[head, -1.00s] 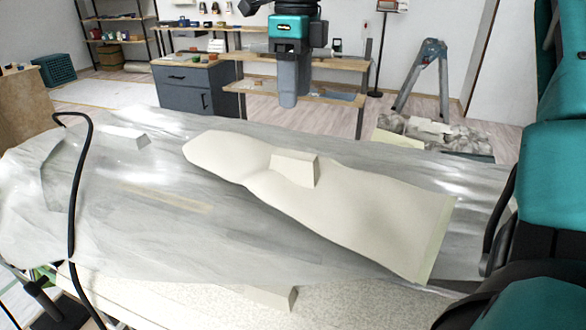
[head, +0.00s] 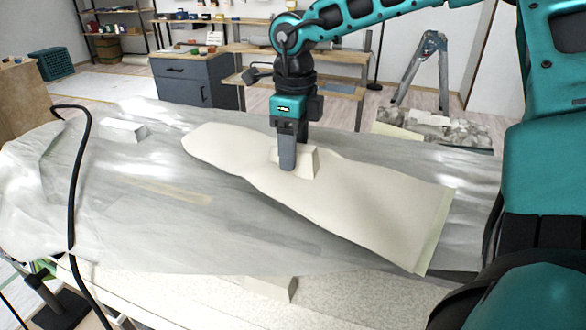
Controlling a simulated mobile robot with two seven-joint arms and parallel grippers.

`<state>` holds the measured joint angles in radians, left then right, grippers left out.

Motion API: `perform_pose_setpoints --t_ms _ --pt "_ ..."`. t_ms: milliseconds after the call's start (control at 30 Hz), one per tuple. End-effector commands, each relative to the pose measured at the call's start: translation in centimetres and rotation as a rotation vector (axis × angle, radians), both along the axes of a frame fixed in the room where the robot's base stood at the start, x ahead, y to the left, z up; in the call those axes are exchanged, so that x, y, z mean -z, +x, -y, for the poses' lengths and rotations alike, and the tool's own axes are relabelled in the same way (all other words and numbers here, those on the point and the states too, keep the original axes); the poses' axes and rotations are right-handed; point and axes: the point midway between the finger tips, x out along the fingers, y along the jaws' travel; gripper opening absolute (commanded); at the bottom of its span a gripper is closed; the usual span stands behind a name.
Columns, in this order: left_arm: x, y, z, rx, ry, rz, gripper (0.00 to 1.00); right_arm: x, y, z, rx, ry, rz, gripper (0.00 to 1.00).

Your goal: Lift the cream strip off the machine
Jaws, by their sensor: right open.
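The long cream strip (head: 370,205) lies slantwise across a crumpled translucent plastic sheet (head: 230,225), with a pale green-edged end at the lower right. A cream block (head: 307,165) sits on the strip's upper middle part. My right gripper (head: 288,165) points down at the block and covers its left part. It is open, with nothing visibly held; whether it touches the block or straddles it, I cannot tell. The machine under the sheet is not clearly visible. My left gripper is not in view.
A second pale block (head: 123,130) stands on the sheet at the left. Another block (head: 270,288) is at the front edge, by a speckled pale surface (head: 350,295). A black cable (head: 77,190) arches at the left. A stepladder (head: 425,70) stands behind.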

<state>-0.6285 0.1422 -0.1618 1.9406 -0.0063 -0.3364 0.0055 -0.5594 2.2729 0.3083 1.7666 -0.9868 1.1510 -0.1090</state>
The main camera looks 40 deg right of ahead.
Motion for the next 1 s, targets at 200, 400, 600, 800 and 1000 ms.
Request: perform_pose_setpoints --t_ms 200,400,600,800,1000 --pt "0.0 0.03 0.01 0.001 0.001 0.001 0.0 0.16 -0.01 0.0 0.0 0.0 0.0 0.56" --pt "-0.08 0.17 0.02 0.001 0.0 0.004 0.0 0.13 -0.01 0.01 0.0 0.0 0.0 0.39" --pt "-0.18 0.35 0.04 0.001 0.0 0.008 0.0 0.12 0.0 0.01 0.0 -0.001 0.0 0.2" --pt "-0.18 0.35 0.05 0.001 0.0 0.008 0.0 0.11 0.0 0.01 0.0 -0.001 0.0 0.01" --pt "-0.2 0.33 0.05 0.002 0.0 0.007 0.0 0.03 0.05 -0.01 0.0 -0.001 0.002 0.0"
